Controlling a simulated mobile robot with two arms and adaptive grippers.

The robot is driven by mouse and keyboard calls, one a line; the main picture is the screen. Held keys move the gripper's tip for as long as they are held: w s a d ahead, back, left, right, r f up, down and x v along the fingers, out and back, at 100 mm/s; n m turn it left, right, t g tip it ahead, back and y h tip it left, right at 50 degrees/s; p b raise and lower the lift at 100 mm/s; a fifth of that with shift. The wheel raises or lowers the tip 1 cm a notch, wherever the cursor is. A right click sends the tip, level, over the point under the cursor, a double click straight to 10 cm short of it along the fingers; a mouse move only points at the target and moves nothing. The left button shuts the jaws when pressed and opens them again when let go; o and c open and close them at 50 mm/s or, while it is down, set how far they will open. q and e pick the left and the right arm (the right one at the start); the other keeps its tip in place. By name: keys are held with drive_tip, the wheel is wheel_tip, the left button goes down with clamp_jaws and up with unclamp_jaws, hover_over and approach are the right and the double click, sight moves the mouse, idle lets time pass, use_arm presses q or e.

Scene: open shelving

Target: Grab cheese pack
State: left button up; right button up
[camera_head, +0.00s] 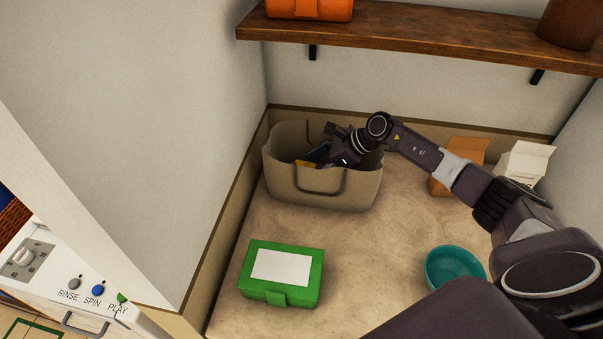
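A beige bag-like basket (305,194) with dark handles stands at the back left of the counter. Inside it, a small yellow item (304,164) and a dark blue item (319,153) show in part. Either could be a pack, but I cannot tell which is the cheese pack. My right arm reaches in from the right, and its gripper (339,140) is at the basket's opening, close to the blue item. The fingers are small and dark, so I cannot tell whether they are open, shut or touching anything. My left gripper is not in view.
A green box with a white label (281,270) lies at the front left. A teal bowl (454,267) stands at the right. An orange-brown box (460,160) and a white open box (525,160) are at the back right. A wooden shelf (430,30) overhangs the counter.

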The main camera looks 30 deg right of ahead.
drive_tip(key=shift+x, duration=0.85)
drive_tip(key=shift+c, duration=0.6)
drive_tip(key=shift+r, duration=0.1)
drive_tip(key=c, duration=1)
